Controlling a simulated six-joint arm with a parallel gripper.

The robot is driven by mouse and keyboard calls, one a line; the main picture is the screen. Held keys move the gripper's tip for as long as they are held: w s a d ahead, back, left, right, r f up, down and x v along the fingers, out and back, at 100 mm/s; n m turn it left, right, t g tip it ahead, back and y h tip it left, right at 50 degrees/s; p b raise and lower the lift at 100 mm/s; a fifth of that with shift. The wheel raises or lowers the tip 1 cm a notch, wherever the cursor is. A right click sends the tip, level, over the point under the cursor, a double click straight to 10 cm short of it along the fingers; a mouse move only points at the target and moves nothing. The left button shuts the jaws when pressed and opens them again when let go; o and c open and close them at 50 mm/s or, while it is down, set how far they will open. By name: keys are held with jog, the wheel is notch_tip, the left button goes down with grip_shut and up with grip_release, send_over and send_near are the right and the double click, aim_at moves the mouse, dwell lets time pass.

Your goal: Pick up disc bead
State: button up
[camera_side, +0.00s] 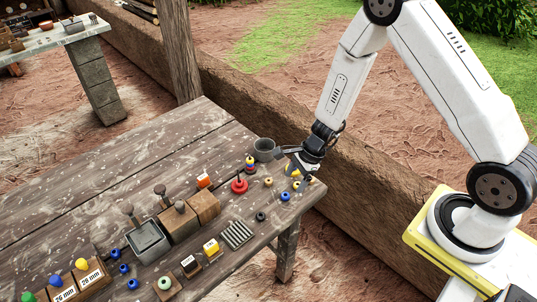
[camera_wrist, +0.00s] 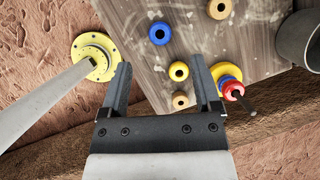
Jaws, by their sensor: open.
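Several round beads with holes lie on the table, and I cannot tell which one is the disc bead. In the wrist view a blue bead (camera_wrist: 160,33) lies ahead of my gripper (camera_wrist: 161,64). A third tan bead (camera_wrist: 219,9) is at the top. A red and yellow stack (camera_wrist: 232,88) with a dark peg is just right of the right finger. In the side view my gripper (camera_side: 297,160) is open and empty above the beads, partly covering them.
A grey cup (camera_side: 264,149) stands left of my gripper. A red piece with a peg (camera_side: 239,185), a black ring (camera_side: 260,216) and a ribbed grey block (camera_side: 237,234) lie further left. The table's right edge is close.

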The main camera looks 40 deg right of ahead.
aim_at(288, 194)
jog(key=shift+f, duration=0.25)
jog(key=shift+x, duration=2.55)
grip_shut()
